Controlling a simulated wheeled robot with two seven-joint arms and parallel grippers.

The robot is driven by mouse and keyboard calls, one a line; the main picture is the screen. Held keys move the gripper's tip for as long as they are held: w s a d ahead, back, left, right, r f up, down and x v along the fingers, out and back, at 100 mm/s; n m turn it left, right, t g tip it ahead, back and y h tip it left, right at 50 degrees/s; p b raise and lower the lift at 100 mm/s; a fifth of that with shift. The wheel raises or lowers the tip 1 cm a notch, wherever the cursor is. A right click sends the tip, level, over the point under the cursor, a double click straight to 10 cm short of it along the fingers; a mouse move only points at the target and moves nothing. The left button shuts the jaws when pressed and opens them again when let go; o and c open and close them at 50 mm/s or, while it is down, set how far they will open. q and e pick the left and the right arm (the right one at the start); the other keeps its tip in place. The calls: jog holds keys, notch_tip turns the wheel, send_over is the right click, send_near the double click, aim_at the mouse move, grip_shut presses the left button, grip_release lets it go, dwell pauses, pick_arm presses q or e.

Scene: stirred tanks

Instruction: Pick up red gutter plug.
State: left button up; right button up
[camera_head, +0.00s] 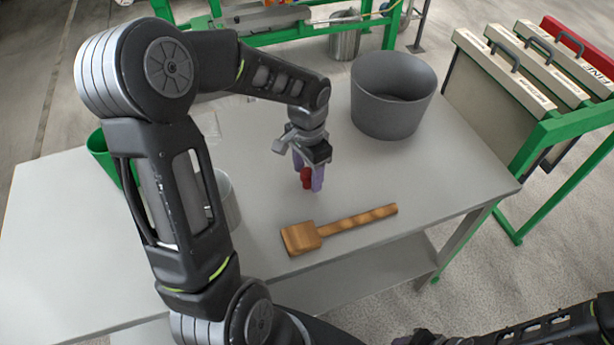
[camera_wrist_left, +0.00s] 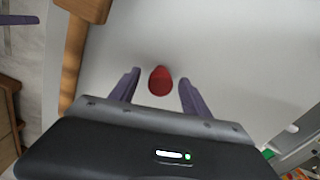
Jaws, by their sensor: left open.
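The red gutter plug (camera_head: 306,177) stands on the grey table below my left gripper (camera_head: 308,180). In the left wrist view the plug (camera_wrist_left: 160,80) is a small red tapered piece between the two purple fingers (camera_wrist_left: 160,90). The fingers are open, with a gap on each side of the plug. In the head view one finger stands close in front of it and hides part of it. Of my right arm, only a dark part shows at the bottom right of the head view; its gripper fingers cannot be made out.
A wooden mallet (camera_head: 340,228) lies on the table (camera_head: 440,175) in front of the plug. A grey bucket (camera_head: 392,95) stands behind and to the right. A green container (camera_head: 99,150) and a grey metal vessel (camera_head: 228,200) are partly hidden by my left arm. The table's right part is clear.

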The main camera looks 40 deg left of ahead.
aim_at(308, 171)
pick_arm(q)
grip_shut()
dwell(0.5)
jog(key=shift+r, duration=0.15)
notch_tip(308, 171, up, 10)
jog(key=shift+f+b, duration=0.1)
jog(key=shift+b, duration=0.45)
dwell(0.4)
